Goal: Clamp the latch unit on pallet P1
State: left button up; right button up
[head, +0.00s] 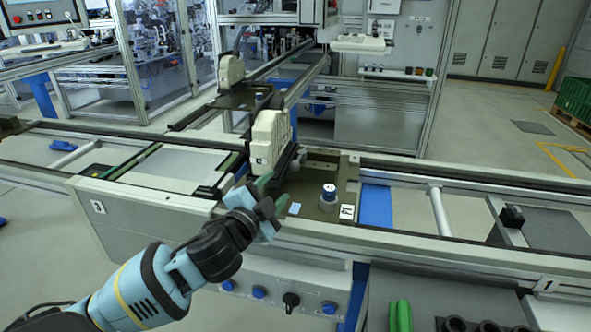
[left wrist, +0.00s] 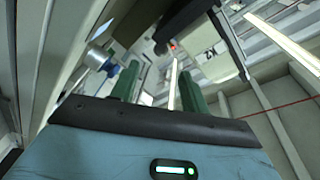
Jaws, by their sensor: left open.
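The pallet (head: 318,170), a dark olive plate, lies on the conveyor in the head view. A grey round post with a blue-and-white top (head: 328,196) stands on it near the front; a similar post shows at the left in the wrist view (left wrist: 100,57). A cream housing (head: 270,140) with a dark bar stands at the pallet's left edge. I cannot tell which of these parts is the latch unit. My left gripper (head: 273,192) is open, its green fingers at the pallet's front left, left of the post. The fingers also show in the wrist view (left wrist: 157,92). My right gripper is not in view.
A white marked tag (head: 347,212) sits at the pallet's front right. A blue panel (head: 376,206) lies right of it. A second cream housing (head: 230,72) stands farther back. The front rail (head: 440,248) runs below the pallet. A green cylinder (head: 400,315) stands at the bottom.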

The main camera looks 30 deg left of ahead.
aim_at(292, 169)
pick_arm(q)
jog(key=shift+w+f, duration=0.15)
jog(key=shift+w, duration=0.8)
jog(key=shift+s+r, duration=0.1)
jog(key=shift+r, duration=0.3)
jog(key=w, duration=0.5)
jog(key=shift+a+f, duration=0.1)
jog(key=shift+a, duration=0.05)
jog(key=shift+w, duration=0.9)
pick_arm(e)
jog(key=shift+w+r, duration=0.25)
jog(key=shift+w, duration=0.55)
pick_arm(q)
jog(key=shift+c, duration=0.5)
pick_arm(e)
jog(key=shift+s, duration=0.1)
pick_arm(q)
grip_shut()
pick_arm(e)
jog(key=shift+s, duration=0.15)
